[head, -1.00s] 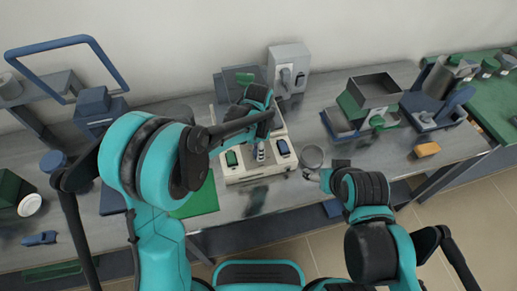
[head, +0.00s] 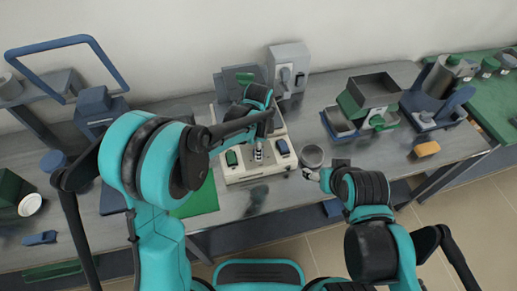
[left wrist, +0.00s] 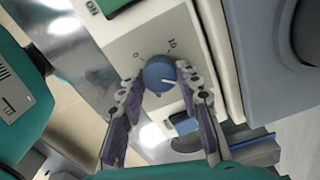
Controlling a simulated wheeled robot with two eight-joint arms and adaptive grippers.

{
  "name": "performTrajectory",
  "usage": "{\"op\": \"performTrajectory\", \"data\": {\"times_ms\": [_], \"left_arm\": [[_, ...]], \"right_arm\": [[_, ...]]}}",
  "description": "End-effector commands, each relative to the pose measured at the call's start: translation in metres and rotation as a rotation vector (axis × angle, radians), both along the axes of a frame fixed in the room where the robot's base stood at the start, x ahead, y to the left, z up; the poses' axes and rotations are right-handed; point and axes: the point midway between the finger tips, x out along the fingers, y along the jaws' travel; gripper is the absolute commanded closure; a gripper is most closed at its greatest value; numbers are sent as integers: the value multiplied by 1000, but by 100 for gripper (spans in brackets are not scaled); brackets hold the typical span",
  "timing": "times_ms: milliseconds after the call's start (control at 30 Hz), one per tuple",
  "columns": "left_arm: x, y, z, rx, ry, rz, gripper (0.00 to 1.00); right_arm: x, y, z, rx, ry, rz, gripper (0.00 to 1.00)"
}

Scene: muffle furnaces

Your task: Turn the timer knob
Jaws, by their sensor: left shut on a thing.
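The green switch (head: 231,158) and the blue switch (head: 283,147) flank the left gripper closely. The grey cup (head: 312,156) stands just right of the device. A green mat (head: 200,200) lies to the left. An orange block (head: 427,149) lies on the right of the bench.

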Motion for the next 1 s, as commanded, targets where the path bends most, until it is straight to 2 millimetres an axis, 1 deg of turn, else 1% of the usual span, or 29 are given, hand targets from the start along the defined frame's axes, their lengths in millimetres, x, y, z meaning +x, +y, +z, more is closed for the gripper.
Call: {"op": "performTrajectory", "data": {"times_ms": [33, 100, 367, 467, 567, 900, 1000], "left_arm": [[0, 0, 0, 0, -1, 0, 61], [0, 0, 0, 0, -1, 0, 45], [0, 0, 0, 0, 0, 1, 45], [0, 0, 4, 0, 0, 1, 45], [0, 0, 16, 0, 0, 1, 45], [0, 0, 88, 0, 0, 1, 45], [0, 0, 104, 0, 0, 1, 45]], "right_arm": [[0, 0, 0, 0, 0, 0, 28], [0, 0, 0, 0, 0, 0, 28], [0, 0, 0, 0, 0, 0, 28], [0, 0, 0, 0, 0, 0, 28], [0, 0, 0, 0, 0, 0, 28], [0, 0, 0, 0, 0, 0, 28], [0, 0, 0, 0, 0, 0, 28]]}}
